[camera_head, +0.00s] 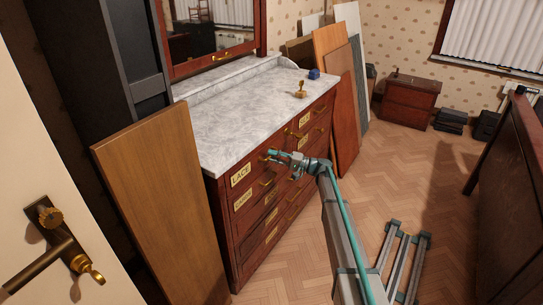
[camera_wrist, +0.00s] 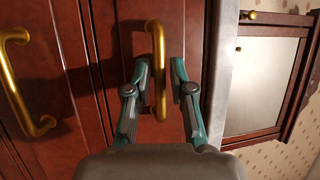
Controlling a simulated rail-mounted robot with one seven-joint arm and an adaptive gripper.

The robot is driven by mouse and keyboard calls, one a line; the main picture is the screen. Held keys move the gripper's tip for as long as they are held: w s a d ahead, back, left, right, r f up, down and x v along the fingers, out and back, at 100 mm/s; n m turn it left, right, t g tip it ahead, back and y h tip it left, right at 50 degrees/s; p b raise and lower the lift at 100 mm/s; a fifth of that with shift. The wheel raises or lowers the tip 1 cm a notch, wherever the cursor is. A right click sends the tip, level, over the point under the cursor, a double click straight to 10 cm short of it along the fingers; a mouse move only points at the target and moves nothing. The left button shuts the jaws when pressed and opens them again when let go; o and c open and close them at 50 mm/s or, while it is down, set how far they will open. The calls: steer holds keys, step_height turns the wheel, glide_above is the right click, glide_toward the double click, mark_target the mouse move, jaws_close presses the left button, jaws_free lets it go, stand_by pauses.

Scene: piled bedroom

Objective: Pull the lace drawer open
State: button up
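The lace drawer (camera_head: 241,175) is the top left drawer of the red-brown dresser, marked by a "LACE" label, and its front looks flush with the dresser. My gripper (camera_head: 270,156) is at this drawer's front, right of the label. In the wrist view, turned sideways, the drawer's brass handle (camera_wrist: 156,45) stands between the fingertips of my gripper (camera_wrist: 159,72). The fingers are apart, one on each side of the handle, with a visible gap at each side. The gripper and arm partly hide the handle in the head view.
The dresser's marble top (camera_head: 235,110) carries a brass object (camera_head: 300,91) and a small blue box (camera_head: 314,74). Below the lace drawer is another drawer with its handle (camera_wrist: 28,85). A wooden board (camera_head: 160,205) leans at the dresser's left. Floor in front is partly clear.

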steer(key=shift+a, duration=0.35)
steer(key=shift+c, duration=0.2)
jaws_close()
